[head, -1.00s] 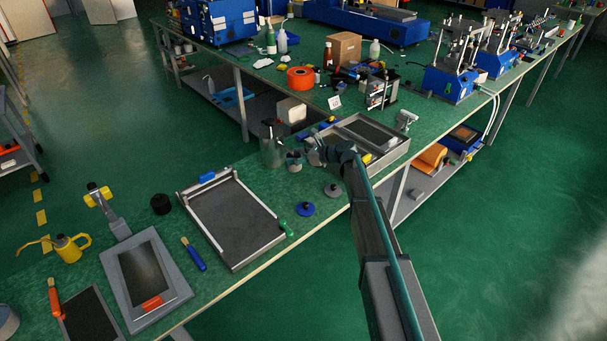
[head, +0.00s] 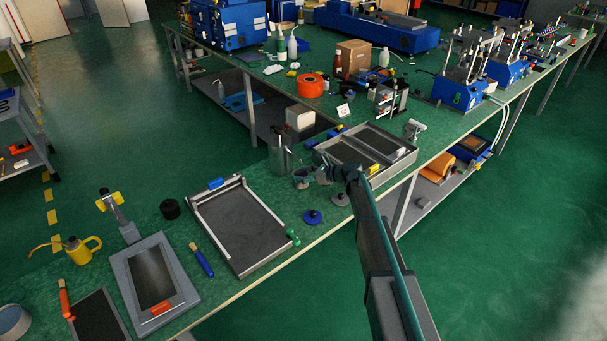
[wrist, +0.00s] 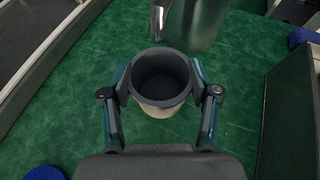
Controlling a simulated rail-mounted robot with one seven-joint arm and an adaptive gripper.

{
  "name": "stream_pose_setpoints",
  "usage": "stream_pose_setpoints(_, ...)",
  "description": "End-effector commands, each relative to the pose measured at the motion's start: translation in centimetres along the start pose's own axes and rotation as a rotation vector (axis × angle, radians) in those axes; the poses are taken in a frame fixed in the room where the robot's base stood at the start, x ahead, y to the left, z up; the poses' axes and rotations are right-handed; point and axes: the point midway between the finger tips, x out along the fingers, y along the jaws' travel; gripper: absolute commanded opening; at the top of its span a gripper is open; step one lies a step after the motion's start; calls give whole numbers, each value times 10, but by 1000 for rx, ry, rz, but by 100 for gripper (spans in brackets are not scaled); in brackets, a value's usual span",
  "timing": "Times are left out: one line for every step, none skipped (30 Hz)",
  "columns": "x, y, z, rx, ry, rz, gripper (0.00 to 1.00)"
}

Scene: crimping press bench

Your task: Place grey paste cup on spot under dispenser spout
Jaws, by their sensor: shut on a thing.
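The grey paste cup (wrist: 160,101) is upright between the two fingers of my gripper (wrist: 161,92) in the wrist view, which is shut on its sides. The cup looks dark and empty inside. In the head view the cup (head: 301,182) is small beside my gripper (head: 316,174). The metal dispenser (wrist: 203,22) stands just beyond the cup; it also shows in the head view (head: 283,157). Its spout (wrist: 158,22) points down near the cup's far rim. I cannot tell whether the cup touches the bench. No marked spot is visible under the spout.
A grey-framed tray (head: 197,216) lies to the left and another tray (head: 402,165) to the right. A blue disc with a knob (head: 313,217) and a grey one (head: 340,199) lie near the bench's front edge. Green bench surface (wrist: 105,75) is clear around the cup.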

Motion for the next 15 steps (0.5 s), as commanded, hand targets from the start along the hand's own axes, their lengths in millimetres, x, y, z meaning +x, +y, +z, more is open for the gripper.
stream_pose_setpoints(1, 0, -2, 0, 0, 0, 24)
stream_pose_setpoints(1, 0, -3, 0, 0, 0, 24)
stream_pose_setpoints(1, 0, -2, 0, 0, 0, 68)
stream_pose_setpoints(1, 0, -2, 0, 0, 0, 73)
stream_pose_setpoints(1, 0, -2, 0, 0, 0, 78)
stream_pose_setpoints(1, 0, -2, 0, 0, 0, 84)
stream_pose_setpoints(1, 0, -2, 0, 0, 0, 86)
stream_pose_setpoints(1, 0, -2, 0, 0, 0, 86)
stream_pose_setpoints(1, 0, -2, 0, 0, 0, 86)
stream_pose_setpoints(1, 0, -2, 0, 0, 0, 86)
stream_pose_setpoints(1, 0, -2, 0, 0, 0, 86)
stream_pose_setpoints(1, 0, -2, 0, 0, 0, 86)
stream_pose_setpoints(1, 0, -2, 0, 0, 0, 86)
stream_pose_setpoints(1, 0, -2, 0, 0, 0, 86)
stream_pose_setpoints(1, 0, -2, 0, 0, 0, 86)
